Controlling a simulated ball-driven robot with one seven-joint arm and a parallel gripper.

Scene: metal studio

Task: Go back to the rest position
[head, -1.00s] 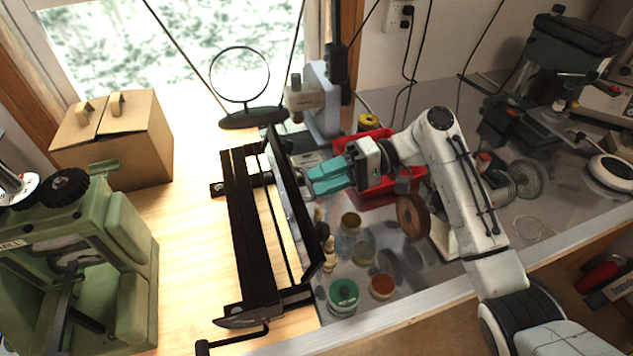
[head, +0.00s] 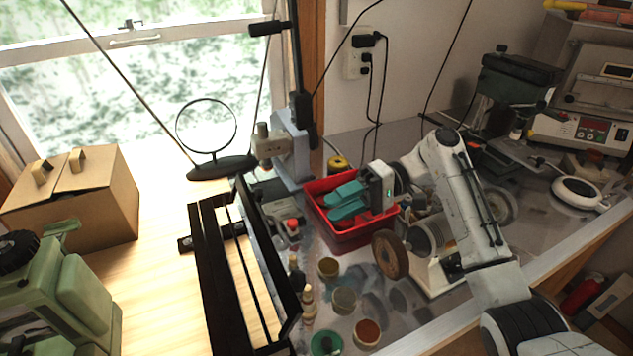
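My gripper (head: 346,200) has two teal fingers pointing left from a white hand. The fingers look parted, with nothing visible between them. In the picture they overlap the open red bin (head: 340,240) on the grey bench, and they hide part of its inside. Their height above the bin is hard to judge. My white arm is folded at the right, bent at a high elbow.
A black metal frame (head: 207,250) stands left of the bin. Small jars, including a green-topped one (head: 327,343), stand in front. A brown grinder wheel (head: 390,255) is close beside my arm. A cardboard box (head: 75,205) is far left. A round mirror stand (head: 222,168) stands behind.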

